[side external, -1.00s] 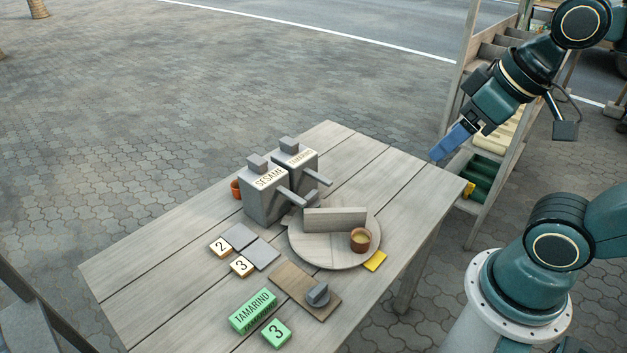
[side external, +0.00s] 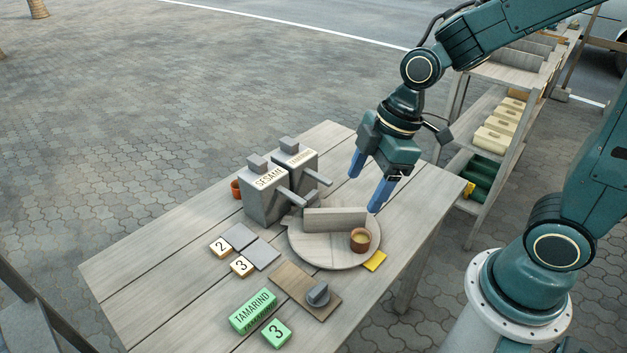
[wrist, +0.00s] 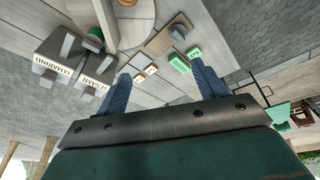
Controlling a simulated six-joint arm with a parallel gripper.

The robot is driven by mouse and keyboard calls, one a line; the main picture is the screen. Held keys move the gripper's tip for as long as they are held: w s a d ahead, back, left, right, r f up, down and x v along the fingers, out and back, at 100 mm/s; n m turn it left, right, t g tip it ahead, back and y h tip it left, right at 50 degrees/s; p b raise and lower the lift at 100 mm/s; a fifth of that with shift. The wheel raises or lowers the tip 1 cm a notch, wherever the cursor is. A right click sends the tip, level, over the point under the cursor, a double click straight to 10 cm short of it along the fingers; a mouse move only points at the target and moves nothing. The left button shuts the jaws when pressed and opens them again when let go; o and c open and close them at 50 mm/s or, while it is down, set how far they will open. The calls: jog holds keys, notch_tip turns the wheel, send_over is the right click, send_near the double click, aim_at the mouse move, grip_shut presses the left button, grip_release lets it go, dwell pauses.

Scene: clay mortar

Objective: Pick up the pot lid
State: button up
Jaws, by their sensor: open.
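No lid is plainly recognisable. The likeliest is a grey rounded piece with a raised grip (side external: 318,294) on a brown board (side external: 292,281) near the table's front; it also shows in the wrist view (wrist: 178,33). A small terracotta pot (side external: 360,241) with pale yellow contents stands uncovered on a round wooden board (side external: 312,250). My gripper (side external: 364,193) is open and empty, fingers pointing down above the table, behind the round board. It is well apart from the grey piece. Its two blue fingers also show in the wrist view (wrist: 161,72).
Two grey dispensers, labelled SESAME (side external: 265,196) and TAMARIND (side external: 298,168), stand behind the round board, levers sticking out. An upright wooden block (side external: 335,219) is on that board. A green TAMARIND block (side external: 254,312) and numbered tiles lie in front. The table's back-left is clear.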

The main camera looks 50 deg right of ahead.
jog(key=w+a+f+n+g+y, duration=0.2)
jog(key=a+f+n, duration=0.3)
jog(key=f, duration=0.5)
jog(key=shift+f+n, duration=0.25)
jog(key=shift+n, duration=0.45)
jog(key=shift+w+f, duration=0.1)
send_near(318, 288)
jog(key=shift+x, duration=2.55)
jog(key=shift+w+a+f, duration=0.1)
jog(key=shift+x, duration=2.45)
jog(key=c, duration=1.1)
